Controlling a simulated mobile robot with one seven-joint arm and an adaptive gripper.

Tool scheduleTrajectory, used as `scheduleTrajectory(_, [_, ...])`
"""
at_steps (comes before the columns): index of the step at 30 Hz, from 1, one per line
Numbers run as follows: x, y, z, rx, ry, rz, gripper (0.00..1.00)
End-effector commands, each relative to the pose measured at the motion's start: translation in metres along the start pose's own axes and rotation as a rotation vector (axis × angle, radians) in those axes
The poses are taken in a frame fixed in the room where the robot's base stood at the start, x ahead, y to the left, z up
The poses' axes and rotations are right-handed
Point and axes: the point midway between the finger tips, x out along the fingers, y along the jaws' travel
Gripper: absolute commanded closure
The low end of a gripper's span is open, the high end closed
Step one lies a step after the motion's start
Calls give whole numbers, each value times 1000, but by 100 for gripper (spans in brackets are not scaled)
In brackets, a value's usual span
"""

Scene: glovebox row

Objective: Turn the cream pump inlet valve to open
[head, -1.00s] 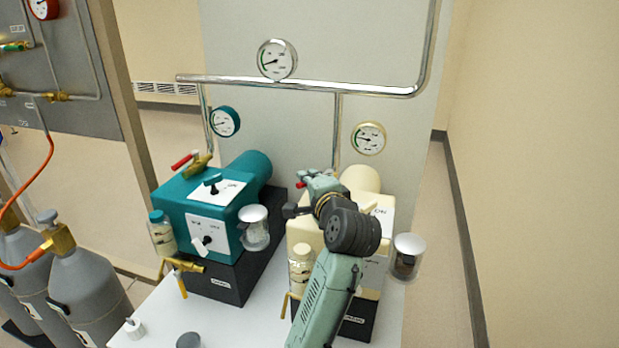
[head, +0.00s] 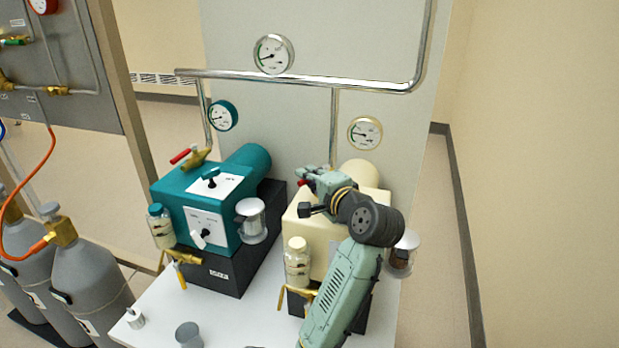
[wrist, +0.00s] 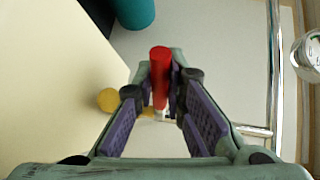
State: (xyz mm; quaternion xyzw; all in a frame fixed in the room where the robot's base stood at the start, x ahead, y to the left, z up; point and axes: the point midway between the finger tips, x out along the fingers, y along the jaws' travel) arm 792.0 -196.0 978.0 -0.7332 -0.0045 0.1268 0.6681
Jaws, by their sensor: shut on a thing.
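The cream pump (head: 303,212) stands at the right of the bench, partly covered by my arm. Its inlet valve has a red lever handle (wrist: 160,72), which stands between my fingers in the wrist view. Only a small red bit shows in the head view, beside my gripper (head: 312,180) above the pump's back left. My gripper is shut on the red handle, with the purple-padded fingers on either side of it. A yellow brass part (wrist: 108,100) shows left of the fingers in the wrist view. The valve body is mostly hidden.
The teal pump (head: 190,195) with its own red-handled valve (head: 182,155) stands to the left. A cream-rimmed gauge (head: 365,133) and steel pipe (head: 300,80) are behind. Glass jars (head: 297,262) flank the cream pump. Grey cylinders (head: 90,275) stand far left.

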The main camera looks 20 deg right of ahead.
Motion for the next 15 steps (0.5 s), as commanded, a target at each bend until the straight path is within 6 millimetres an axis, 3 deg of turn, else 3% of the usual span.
scheduleTrajectory(1, [0, 1, 0, 2, -2, 3, 100])
scheduleTrajectory(2, [0, 1, 0, 2, -2, 3, 88])
scheduleTrajectory(9, [0, 1, 0, 1, -1, 2, 72])
scheduleTrajectory(15, [0, 0, 0, 1, 0, 1, 68])
